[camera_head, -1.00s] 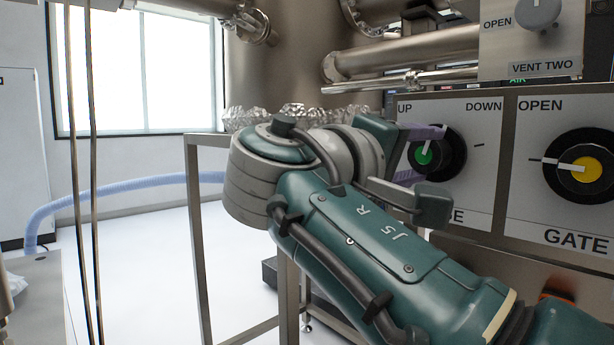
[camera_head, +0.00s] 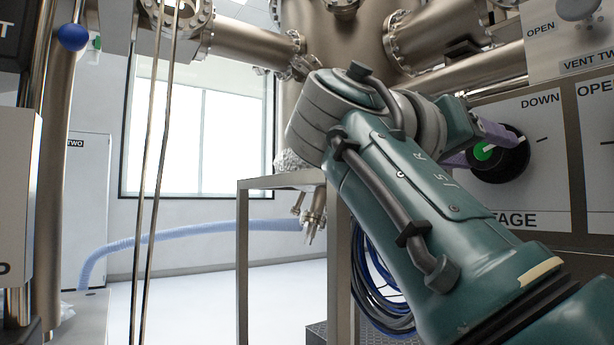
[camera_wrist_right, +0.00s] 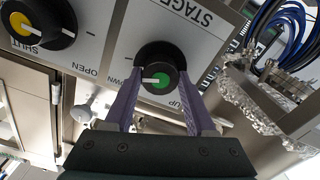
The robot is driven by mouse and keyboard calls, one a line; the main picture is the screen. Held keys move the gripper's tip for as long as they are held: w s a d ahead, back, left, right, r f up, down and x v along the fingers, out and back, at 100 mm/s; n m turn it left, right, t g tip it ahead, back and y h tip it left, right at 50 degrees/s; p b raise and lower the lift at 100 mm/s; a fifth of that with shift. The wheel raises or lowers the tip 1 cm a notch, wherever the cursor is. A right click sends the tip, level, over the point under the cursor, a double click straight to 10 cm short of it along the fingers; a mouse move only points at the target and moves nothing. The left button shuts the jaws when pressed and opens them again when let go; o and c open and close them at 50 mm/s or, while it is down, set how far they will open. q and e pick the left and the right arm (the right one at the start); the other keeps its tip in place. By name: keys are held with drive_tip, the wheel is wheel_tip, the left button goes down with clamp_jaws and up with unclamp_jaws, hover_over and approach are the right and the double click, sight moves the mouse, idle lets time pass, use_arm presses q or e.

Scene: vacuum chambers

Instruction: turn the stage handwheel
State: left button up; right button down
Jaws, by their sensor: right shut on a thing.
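The stage handwheel (camera_head: 503,160) is a black knob with a green centre and a white pointer, on a grey panel marked STAGE. It also shows in the right wrist view (camera_wrist_right: 160,62), where the pointer lies toward the DOWN side. My right gripper (camera_head: 485,146) reaches it from the left, and my forearm covers the panel's left part. In the wrist view its purple fingers (camera_wrist_right: 161,84) lie on either side of the knob, shut on it. My left gripper is out of view.
The yellow-centred gate knob (camera_wrist_right: 40,22) is beside the handwheel. The vent two knob (camera_head: 578,8) is above right. A steel frame (camera_head: 243,255), blue cables (camera_head: 372,290) and foil-wrapped parts (camera_wrist_right: 262,110) stand close to my arm. Open floor lies at lower left.

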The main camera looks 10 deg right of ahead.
drive_tip(key=shift+m+b, duration=0.45)
drive_tip(key=shift+m, duration=0.15)
drive_tip(key=shift+c, duration=1.4)
unclamp_jaws()
drive_tip(key=shift+o, duration=0.3)
